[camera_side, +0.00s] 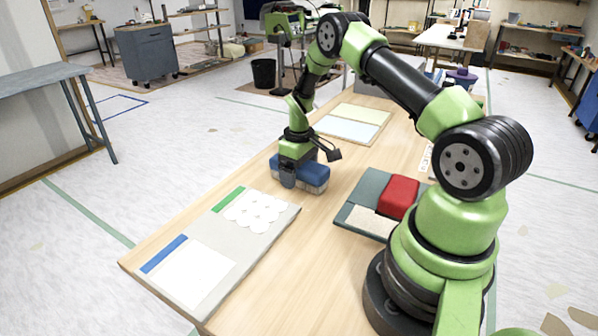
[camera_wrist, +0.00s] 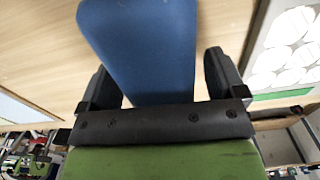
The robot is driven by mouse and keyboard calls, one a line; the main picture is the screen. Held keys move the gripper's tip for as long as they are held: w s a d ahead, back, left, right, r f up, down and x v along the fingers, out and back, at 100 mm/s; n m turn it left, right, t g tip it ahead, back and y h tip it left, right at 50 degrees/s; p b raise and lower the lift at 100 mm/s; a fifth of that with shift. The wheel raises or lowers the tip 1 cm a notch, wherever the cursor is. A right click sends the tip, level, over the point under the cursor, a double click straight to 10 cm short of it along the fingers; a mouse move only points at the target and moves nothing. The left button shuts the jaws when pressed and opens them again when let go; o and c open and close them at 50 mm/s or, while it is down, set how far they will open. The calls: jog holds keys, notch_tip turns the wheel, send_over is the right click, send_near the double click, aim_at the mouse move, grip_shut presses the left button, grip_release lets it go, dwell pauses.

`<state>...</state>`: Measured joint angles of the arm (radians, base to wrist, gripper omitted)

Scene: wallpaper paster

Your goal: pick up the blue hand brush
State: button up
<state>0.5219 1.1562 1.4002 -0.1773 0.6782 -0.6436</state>
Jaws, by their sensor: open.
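The blue hand brush (camera_side: 313,174) lies on the wooden table, its blue body on top and a paler bristle band below. In the wrist view the blue brush (camera_wrist: 145,45) extends up from between the two dark fingers. My gripper (camera_side: 289,181) is down at the brush in the side view, with one finger in front of its near end. In the wrist view my gripper (camera_wrist: 165,80) is open, a finger on either side of the brush, with gaps visible beside it. Whether the fingertips touch the table cannot be told.
A grey board (camera_side: 262,246) with white discs and a white sheet lies to the front left. A red block (camera_side: 399,196) sits on a dark teal mat (camera_side: 368,188) to the right. Pale sheets (camera_side: 350,130) lie behind. Bare wood (camera_side: 325,225) shows between board and mat.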

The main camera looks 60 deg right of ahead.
jog(key=c, duration=1.1)
notch_tip(320, 180, up, 10)
jog(key=o, duration=0.5)
jog(key=c, duration=0.4)
jog(key=w+a, duration=0.5)
jog(key=a, duration=0.5)
jog(key=shift+n, duration=0.3)
jog(key=s+a, duration=0.1)
jog(key=a, duration=0.9)
jog(key=s+a, duration=0.1)
jog(key=a, duration=0.9)
jog(key=s+a, duration=0.1)
jog(key=a, duration=1)
jog(key=shift+r, duration=0.1)
